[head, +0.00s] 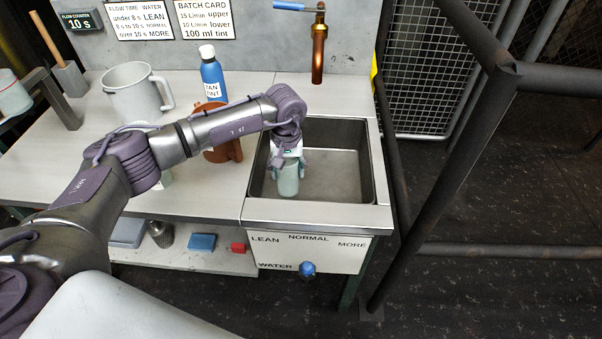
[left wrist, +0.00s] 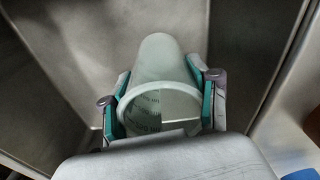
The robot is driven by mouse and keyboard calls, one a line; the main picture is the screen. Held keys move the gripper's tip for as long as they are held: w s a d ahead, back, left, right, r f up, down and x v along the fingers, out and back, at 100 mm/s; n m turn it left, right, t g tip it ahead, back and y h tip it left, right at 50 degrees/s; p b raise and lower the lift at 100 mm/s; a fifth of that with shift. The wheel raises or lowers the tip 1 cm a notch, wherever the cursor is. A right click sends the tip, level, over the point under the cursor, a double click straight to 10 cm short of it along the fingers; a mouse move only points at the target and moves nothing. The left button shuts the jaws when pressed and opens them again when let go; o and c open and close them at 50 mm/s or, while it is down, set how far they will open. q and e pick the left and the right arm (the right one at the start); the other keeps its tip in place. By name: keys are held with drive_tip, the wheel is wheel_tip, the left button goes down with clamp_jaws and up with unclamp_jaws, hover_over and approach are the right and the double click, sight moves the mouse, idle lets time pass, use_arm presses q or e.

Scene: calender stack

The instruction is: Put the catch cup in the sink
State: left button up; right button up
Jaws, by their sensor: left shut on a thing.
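The catch cup (head: 288,180) is a pale green-grey cup held inside the sink (head: 335,178), near its left wall. My left gripper (head: 287,160) is above and around the cup, pointing down, and shut on it. In the left wrist view the cup (left wrist: 160,80) sits between the two teal-padded fingers of the gripper (left wrist: 160,98), its round rim towards the camera. I cannot tell whether the cup's base touches the sink floor. My right gripper is not in view.
A copper tap (head: 319,50) hangs behind the sink. A grey mug (head: 135,92), a blue tint bottle (head: 212,75) and a brown vessel (head: 232,150) stand on the worktop (head: 215,192) left of the sink. Dark railings (head: 440,190) stand on the right. The rest of the sink is empty.

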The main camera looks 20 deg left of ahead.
use_arm(q)
drive_tip(key=d, duration=0.2)
drive_tip(key=w+d, duration=0.1)
drive_tip(key=shift+d+f, duration=0.3)
drive_tip(key=shift+f, duration=0.2)
drive_tip(key=shift+a, duration=0.15)
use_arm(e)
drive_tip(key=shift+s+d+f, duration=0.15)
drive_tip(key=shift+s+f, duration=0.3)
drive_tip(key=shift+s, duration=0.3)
use_arm(q)
drive_tip(key=shift+f, duration=0.1)
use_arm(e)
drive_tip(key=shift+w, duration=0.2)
